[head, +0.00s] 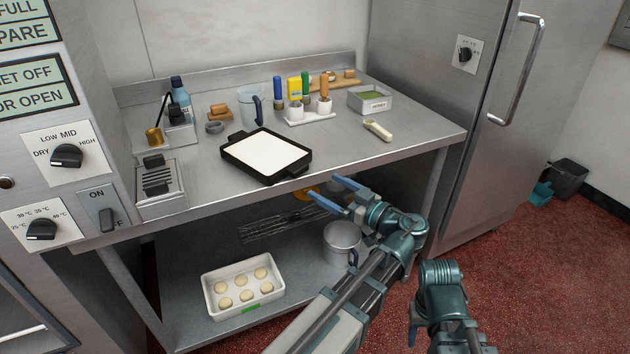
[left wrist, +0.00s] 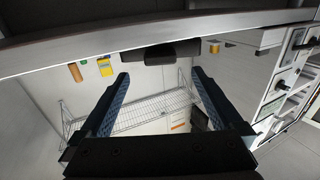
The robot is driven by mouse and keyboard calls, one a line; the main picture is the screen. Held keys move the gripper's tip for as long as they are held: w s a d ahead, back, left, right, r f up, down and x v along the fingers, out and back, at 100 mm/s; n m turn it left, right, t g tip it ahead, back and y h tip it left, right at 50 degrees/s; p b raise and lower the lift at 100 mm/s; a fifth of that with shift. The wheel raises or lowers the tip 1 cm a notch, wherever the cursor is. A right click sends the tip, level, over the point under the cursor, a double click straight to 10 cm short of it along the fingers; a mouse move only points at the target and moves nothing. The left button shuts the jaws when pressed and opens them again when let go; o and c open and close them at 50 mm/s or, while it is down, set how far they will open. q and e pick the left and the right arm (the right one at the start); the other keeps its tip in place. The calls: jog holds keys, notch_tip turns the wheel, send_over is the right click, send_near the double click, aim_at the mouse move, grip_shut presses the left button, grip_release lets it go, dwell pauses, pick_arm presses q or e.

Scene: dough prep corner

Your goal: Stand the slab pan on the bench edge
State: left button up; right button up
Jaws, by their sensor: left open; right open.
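The slab pan (head: 265,155) is a black rectangular pan with a white slab in it. It lies flat on the steel bench, close to the front edge. In the left wrist view a dark part of the pan (left wrist: 160,53) shows at the bench edge (left wrist: 150,31), between my fingers but further off. My left gripper (head: 322,187) is open and empty, in front of the bench edge, right of and nearer than the pan. It does not touch the pan. Its two blue fingers also show in the left wrist view (left wrist: 160,78). My right arm shows low in the head view; its fingers cannot be made out.
Left of the pan is a slotted steel unit (head: 160,188). Behind stand a jug (head: 251,108) and a white bottle holder (head: 310,117). A white scoop (head: 378,130) lies right. Below are a dough tray (head: 243,288) and a pot (head: 342,243). The bench's right front is clear.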

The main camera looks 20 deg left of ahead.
pick_arm(q)
jog(key=shift+v, duration=1.15)
jog(key=s+a+f+m+g+h, duration=0.2)
jog(key=f+m+h, duration=0.1)
jog(key=f, duration=0.3)
jog(key=s+a+f+m+g+h, duration=0.1)
jog(key=s+a+f+m+h, duration=0.15)
jog(key=f, duration=0.25)
jog(key=s+d+f+m+g+h, duration=0.2)
jog(key=s+d+f+m+h, duration=0.3)
jog(key=d+f+m+h, duration=0.55)
jog(key=s+d+m, duration=0.2)
jog(key=s+d, duration=0.4)
jog(key=d, duration=0.3)
notch_tip(320, 180, up, 18)
jog(key=p, duration=1.8)
jog(key=shift+d+g, duration=0.4)
jog(key=shift+f, duration=0.15)
